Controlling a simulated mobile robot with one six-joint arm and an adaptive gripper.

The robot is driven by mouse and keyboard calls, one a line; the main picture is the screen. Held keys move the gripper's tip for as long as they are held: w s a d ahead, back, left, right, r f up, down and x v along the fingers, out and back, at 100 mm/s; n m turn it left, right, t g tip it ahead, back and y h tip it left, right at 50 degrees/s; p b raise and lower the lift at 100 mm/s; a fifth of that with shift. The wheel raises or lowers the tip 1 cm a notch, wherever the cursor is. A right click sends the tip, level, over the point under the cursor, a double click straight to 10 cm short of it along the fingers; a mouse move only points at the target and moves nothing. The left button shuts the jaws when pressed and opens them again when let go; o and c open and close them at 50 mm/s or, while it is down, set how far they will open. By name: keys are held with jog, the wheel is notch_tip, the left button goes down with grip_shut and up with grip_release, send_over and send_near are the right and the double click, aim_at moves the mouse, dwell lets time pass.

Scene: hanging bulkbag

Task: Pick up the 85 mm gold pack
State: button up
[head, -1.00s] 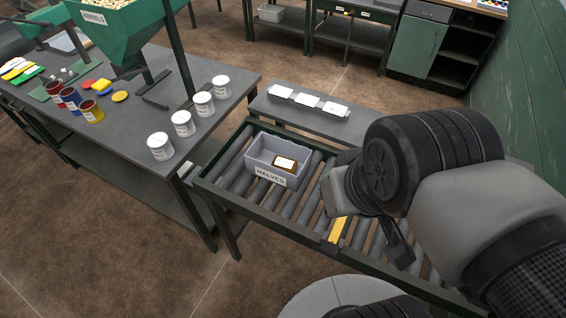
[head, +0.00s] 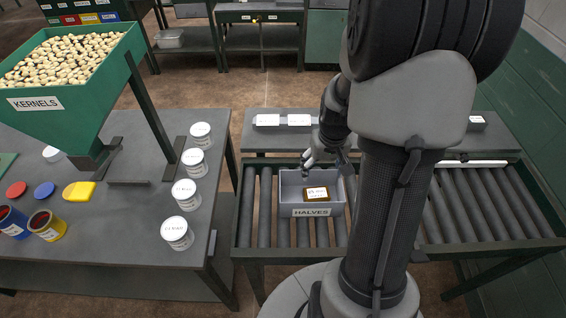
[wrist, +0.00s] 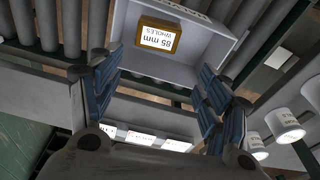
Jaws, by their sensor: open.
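The gold pack (head: 316,194), brown-gold with a white label, lies in the grey tray marked HALVES (head: 287,194) on the roller conveyor. In the wrist view the pack (wrist: 158,36) reads "85 mm WHOLES", and the tray (wrist: 215,42) surrounds it. My gripper (head: 320,160) is above the tray's back edge, apart from the pack. In the wrist view its blue-padded fingers (wrist: 160,88) are spread wide with nothing between them, and the pack is beyond them toward the picture's top.
My own arm hides part of the conveyor (head: 265,215). A grey bench (head: 385,140) with small white-labelled packs (head: 299,120) stands behind it. On the left, a table (head: 130,235) holds several white-lidded jars (head: 186,194) and the green KERNELS hopper (head: 35,105).

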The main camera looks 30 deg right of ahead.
aim_at(317, 193)
jog(key=shift+o, duration=0.7)
jog(key=f+b, duration=0.1)
jog(key=f, duration=0.2)
jog(key=f+b, duration=0.1)
jog(key=f, duration=0.3)
jog(key=w+d+f+b, duration=0.1)
jog(key=f, duration=0.3)
jog(key=shift+w+f+b, duration=0.1)
jog(key=shift+b, duration=0.3)
jog(key=shift+w+d+f+b, duration=0.15)
jog(key=shift+f+b, duration=0.3)
jog(key=shift+f, duration=0.6)
jog(key=shift+w+f+b, duration=0.15)
jog(key=shift+f+b, duration=0.25)
jog(key=shift+f, duration=0.6)
jog(key=shift+w+d+f+b, duration=0.15)
jog(key=shift+f+b, duration=0.3)
jog(key=shift+f, duration=0.6)
jog(key=shift+r, duration=0.1)
jog(key=shift+c, duration=0.6)
jog(key=c, duration=0.8)
jog(key=shift+o, duration=0.2)
